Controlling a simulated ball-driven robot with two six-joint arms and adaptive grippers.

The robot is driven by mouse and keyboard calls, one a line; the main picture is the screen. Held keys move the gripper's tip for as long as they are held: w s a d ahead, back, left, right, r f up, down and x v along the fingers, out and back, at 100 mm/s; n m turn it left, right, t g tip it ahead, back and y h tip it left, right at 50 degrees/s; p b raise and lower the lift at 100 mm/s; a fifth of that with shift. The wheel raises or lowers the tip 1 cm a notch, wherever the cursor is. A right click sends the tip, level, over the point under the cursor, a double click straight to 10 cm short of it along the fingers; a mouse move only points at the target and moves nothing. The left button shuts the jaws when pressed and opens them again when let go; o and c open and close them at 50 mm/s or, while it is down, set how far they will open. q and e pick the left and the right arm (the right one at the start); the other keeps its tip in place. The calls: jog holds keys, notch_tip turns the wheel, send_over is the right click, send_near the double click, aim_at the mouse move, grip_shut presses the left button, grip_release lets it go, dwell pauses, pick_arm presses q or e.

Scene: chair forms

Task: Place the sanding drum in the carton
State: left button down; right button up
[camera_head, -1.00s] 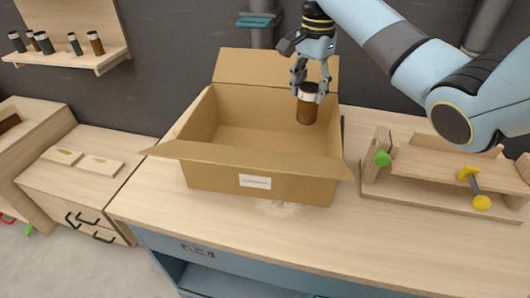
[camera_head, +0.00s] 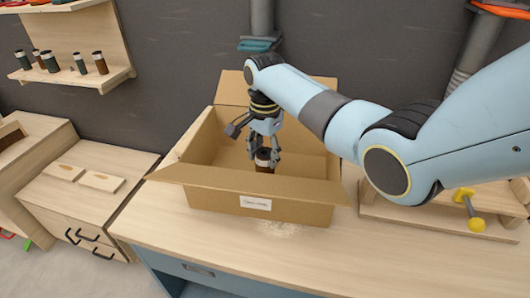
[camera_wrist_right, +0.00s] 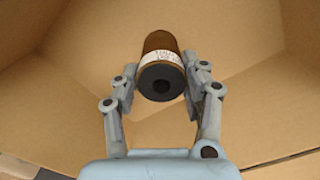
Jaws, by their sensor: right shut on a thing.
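The sanding drum (camera_head: 264,159) is a brown cylinder with a white band and a dark end. My right gripper (camera_head: 264,152) is shut on it and holds it inside the open carton (camera_head: 240,194), below the rim level. In the right wrist view the drum (camera_wrist_right: 160,62) sits between the two fingers of my right gripper (camera_wrist_right: 161,78), with its dark holed end towards the camera. The carton's cardboard walls (camera_wrist_right: 245,55) surround it there. Whether the drum touches the carton floor cannot be told. My left gripper is not in view.
The carton stands on a wooden workbench (camera_head: 330,250), flaps open. A wooden fixture with a yellow-knobbed clamp (camera_head: 470,210) is at the right. A shelf (camera_head: 75,78) with several drums hangs at the upper left. Drawers with two wooden pieces (camera_head: 85,175) stand at the left.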

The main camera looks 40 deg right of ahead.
jog(key=o, duration=1.3)
jog(key=shift+f, duration=0.1)
jog(key=shift+o, duration=0.2)
notch_tip(320, 180, up, 12)
jog(key=shift+r, duration=0.2)
jog(key=shift+s+f, duration=0.1)
